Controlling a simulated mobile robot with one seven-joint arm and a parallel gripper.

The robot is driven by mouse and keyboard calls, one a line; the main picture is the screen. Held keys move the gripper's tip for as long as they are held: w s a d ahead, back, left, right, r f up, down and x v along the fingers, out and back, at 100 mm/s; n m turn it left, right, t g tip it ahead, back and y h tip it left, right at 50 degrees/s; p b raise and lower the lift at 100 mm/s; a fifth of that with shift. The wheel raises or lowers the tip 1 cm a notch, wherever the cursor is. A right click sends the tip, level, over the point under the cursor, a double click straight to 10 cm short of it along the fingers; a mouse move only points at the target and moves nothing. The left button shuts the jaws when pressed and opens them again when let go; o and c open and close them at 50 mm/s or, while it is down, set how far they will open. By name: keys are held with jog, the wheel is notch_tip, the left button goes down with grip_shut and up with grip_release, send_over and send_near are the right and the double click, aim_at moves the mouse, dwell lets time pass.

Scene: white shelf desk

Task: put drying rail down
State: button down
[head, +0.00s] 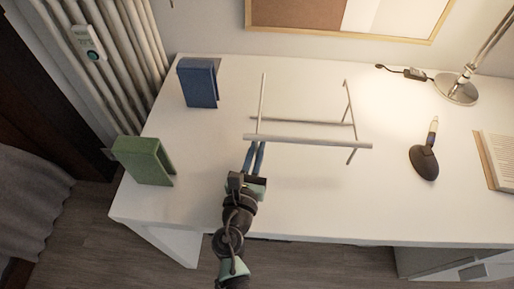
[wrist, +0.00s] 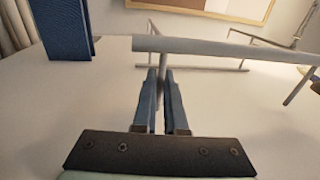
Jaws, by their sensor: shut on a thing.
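The drying rail (head: 310,142) is a thin pale grey frame with a long thicker front bar, a thinner bar behind it and slim side rods. It shows over the middle of the white desk (head: 215,185). My gripper (head: 257,146) reaches it from the front near its left end. In the wrist view, the blue fingers (wrist: 160,80) are shut on a slim upright of the rail just below the thick bar (wrist: 220,49). The lower ends of the rail are partly hidden, and I cannot tell whether they touch the desk.
A blue bookend-like block (head: 198,82) stands at the back left, and a green one (head: 144,160) at the left edge. A dark brush-like tool (head: 424,160), an open book (head: 497,158) and a lamp base (head: 456,88) are on the right. The desk's front middle is clear.

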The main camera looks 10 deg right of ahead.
jog(key=shift+f, duration=0.15)
jog(key=c, duration=1)
grip_release()
jog(key=shift+r, duration=0.3)
jog(key=p+v, duration=0.1)
jog(key=v, duration=1.1)
jog(key=shift+f, duration=0.15)
